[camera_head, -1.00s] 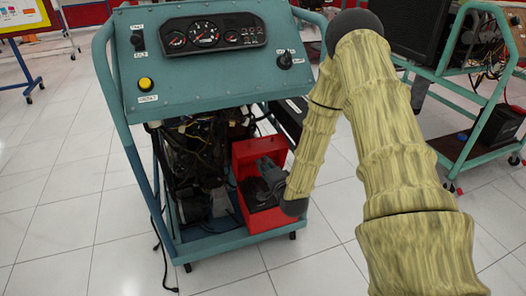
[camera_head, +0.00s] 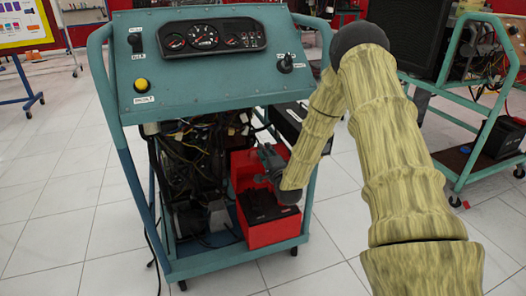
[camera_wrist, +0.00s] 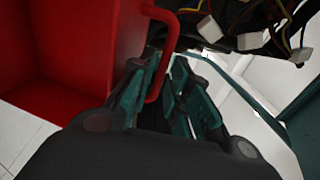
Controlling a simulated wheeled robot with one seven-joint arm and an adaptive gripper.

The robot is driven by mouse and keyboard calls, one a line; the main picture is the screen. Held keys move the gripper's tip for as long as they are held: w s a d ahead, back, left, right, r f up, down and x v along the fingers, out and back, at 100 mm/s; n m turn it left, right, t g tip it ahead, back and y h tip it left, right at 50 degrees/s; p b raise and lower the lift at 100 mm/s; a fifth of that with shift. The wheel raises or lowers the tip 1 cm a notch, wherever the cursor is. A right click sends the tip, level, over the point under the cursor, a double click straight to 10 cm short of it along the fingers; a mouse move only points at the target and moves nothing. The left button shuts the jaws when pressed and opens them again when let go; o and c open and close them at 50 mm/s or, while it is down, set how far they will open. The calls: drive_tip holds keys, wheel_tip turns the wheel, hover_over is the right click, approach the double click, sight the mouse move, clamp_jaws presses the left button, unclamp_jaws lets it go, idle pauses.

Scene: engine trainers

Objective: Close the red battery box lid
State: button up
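The red battery box (camera_head: 272,235) sits low on the right side of the teal engine trainer, with a black battery (camera_head: 262,207) inside. Its red lid (camera_head: 241,166) stands raised at the back of the box. My gripper (camera_head: 268,163) is in front of the lid, above the battery, and partly hides the lid. In the wrist view, the lid (camera_wrist: 75,45) fills the left side and a red handle (camera_wrist: 170,38) sticks out from it. My gripper (camera_wrist: 166,85) is open there, with the handle between its teal fingers and a gap visible on the right side.
The trainer's panel (camera_head: 205,65) with gauges overhangs the box. Engine parts and wiring (camera_head: 200,150) are left of the box, and wires with white connectors (camera_wrist: 208,28) show beyond the fingers. Another teal cart (camera_head: 478,150) stands at the right. Tiled floor is clear in front.

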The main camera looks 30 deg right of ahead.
drive_tip(key=shift+x, duration=1.4)
clamp_jaws()
drive_tip(key=shift+s+a+b, duration=0.1)
drive_tip(key=shift+a+b, duration=0.05)
drive_tip(key=shift+b, duration=0.2)
